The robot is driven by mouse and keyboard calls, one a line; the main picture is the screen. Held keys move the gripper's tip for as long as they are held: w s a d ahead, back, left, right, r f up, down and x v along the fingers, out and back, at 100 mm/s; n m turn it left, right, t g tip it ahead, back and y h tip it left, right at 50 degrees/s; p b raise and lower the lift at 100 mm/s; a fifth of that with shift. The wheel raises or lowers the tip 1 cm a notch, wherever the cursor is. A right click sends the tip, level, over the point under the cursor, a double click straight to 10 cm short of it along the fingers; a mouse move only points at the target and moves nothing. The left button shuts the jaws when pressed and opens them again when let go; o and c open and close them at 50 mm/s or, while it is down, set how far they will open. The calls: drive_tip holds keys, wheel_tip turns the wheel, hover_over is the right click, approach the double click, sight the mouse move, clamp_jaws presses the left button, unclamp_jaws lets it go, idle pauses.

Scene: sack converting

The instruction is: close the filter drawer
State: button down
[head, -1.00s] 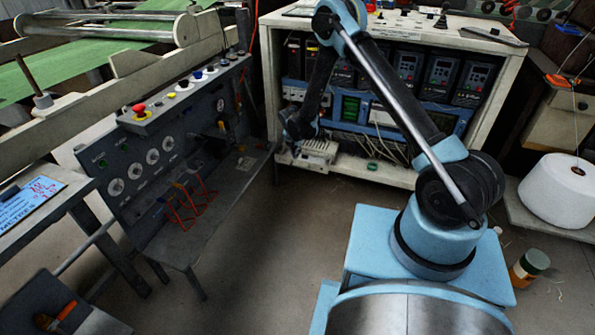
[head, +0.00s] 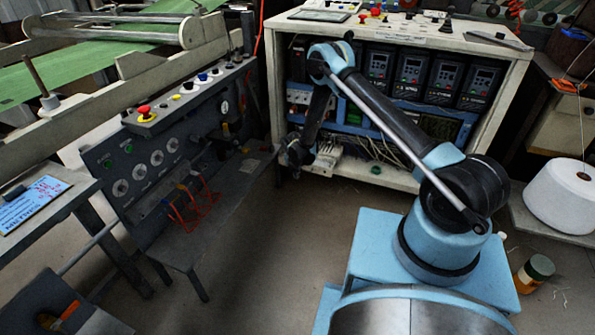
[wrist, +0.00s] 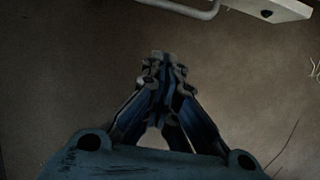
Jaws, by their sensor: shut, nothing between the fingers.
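My gripper (wrist: 162,68) is shut and empty in the wrist view, with its fingertips together over bare floor. In the head view my gripper (head: 294,152) is a dark shape low at the left front corner of the white cabinet (head: 400,182); its fingertips cannot be made out there. No part is clearly marked as the filter drawer. A pale slotted box (head: 325,160) sits low in the cabinet, just right of my gripper. In the wrist view a white bar handle (wrist: 186,9) and a white block with a dark hole (wrist: 268,10) show beyond the fingertips, apart from them.
A grey control console (head: 150,165) with a shelf and red wire rack (head: 195,207) stands left of my gripper. A white yarn cone (head: 560,195) and a jar (head: 533,273) are at the right. Open floor (head: 270,270) lies in front.

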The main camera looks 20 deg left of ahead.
drive_tip(key=w+f, duration=0.1)
drive_tip(key=w, duration=0.2)
drive_tip(key=w+f, duration=0.1)
drive_tip(key=shift+w+d+f, duration=0.15)
drive_tip(key=shift+w+f, duration=0.05)
drive_tip(key=shift+f, duration=0.1)
